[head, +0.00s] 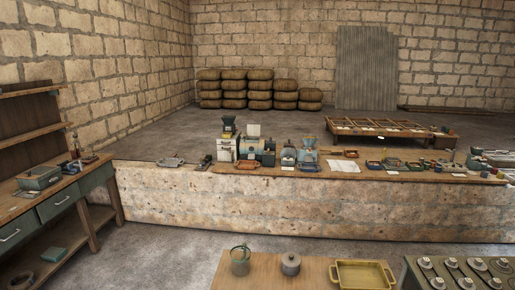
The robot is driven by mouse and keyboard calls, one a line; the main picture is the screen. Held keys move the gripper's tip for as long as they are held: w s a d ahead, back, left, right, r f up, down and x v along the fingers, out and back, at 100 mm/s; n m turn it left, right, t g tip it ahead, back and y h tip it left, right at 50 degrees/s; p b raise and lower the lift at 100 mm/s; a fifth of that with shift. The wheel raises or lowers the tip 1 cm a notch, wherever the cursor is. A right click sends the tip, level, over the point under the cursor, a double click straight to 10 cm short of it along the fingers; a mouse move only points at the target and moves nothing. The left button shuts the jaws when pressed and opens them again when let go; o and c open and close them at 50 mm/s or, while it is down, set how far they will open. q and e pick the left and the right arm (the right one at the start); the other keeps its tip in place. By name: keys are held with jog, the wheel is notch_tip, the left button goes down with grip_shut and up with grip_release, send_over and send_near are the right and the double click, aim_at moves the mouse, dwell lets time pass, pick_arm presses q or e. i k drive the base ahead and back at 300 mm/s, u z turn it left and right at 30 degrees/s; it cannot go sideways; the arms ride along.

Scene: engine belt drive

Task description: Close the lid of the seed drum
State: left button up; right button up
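I cannot tell for sure which thing is the seed drum. A small teal machine (265,156) stands on the stone ledge, with a pale panel (253,130) upright at its top that may be a raised lid. On the near wooden table are an open-looking glassy greenish jar (240,264) with a thin ring standing at its top, and a grey round pot (290,264) with a knob on top. Neither of my grippers is in view.
Other small machines, a white sheet (342,166) and trays line the ledge (330,205). A yellow tray (362,274) sits on the near table, and a dark table (413,276) with metal parts stands right of it. A wooden workbench (50,205) is at left.

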aim_at(252, 130)
jog(key=u, duration=2.4)
jog(key=i, duration=2.7)
jog(key=z, duration=2.55)
jog(key=i, duration=4.15)
